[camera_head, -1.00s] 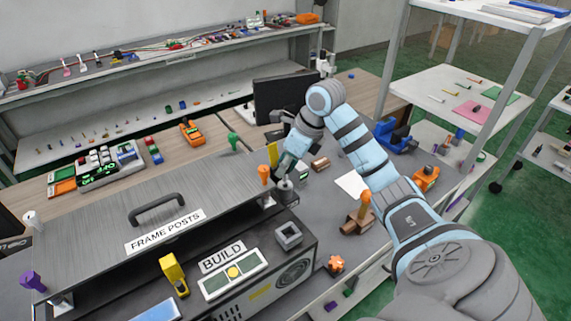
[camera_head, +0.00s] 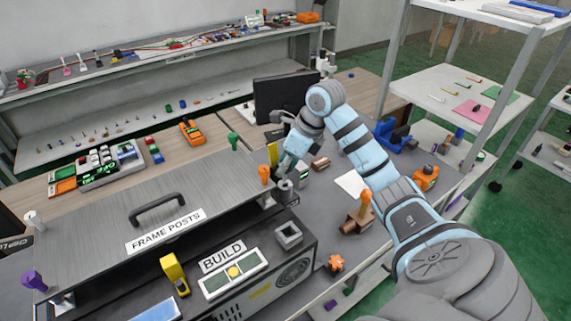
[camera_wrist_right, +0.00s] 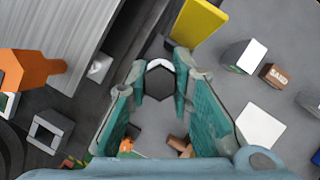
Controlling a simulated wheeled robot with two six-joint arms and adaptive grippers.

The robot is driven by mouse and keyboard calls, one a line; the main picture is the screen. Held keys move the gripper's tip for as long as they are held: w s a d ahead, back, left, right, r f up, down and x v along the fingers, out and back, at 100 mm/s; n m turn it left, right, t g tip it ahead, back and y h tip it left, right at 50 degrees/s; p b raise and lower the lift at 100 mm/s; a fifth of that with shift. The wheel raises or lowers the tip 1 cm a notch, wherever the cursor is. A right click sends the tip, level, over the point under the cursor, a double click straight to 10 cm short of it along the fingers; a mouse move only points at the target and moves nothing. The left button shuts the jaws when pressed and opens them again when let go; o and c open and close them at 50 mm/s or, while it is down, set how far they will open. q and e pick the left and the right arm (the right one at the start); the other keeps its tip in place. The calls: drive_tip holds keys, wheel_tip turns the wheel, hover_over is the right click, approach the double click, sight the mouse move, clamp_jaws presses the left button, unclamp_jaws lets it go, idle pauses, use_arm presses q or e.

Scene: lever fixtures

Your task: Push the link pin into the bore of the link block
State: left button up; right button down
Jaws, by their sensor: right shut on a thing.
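My right gripper (camera_head: 284,176) is low over the bench beside the right end of the brushed metal lid. Its teal fingers (camera_wrist_right: 157,88) are shut on a grey round part, seen end-on as a dark many-sided face with a pale rim (camera_wrist_right: 159,80). It looks like the link pin, but I cannot be sure. In the head view a grey ring-shaped end (camera_head: 286,186) shows just under the fingers. A grey square block with an open hole (camera_head: 288,234), possibly the link block, stands apart on the dark machine; it also shows in the wrist view (camera_wrist_right: 47,132). My left gripper is out of view.
An orange post (camera_head: 264,173) stands close left of the gripper. A yellow part (camera_wrist_right: 199,20) is just beyond it. The grey bench between is mostly clear.

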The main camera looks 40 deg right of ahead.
drive_tip(key=shift+f+b, duration=0.55)
drive_tip(key=shift+f, duration=0.25)
drive_tip(key=c, duration=1.3)
unclamp_jaws()
drive_tip(key=shift+c, duration=0.2)
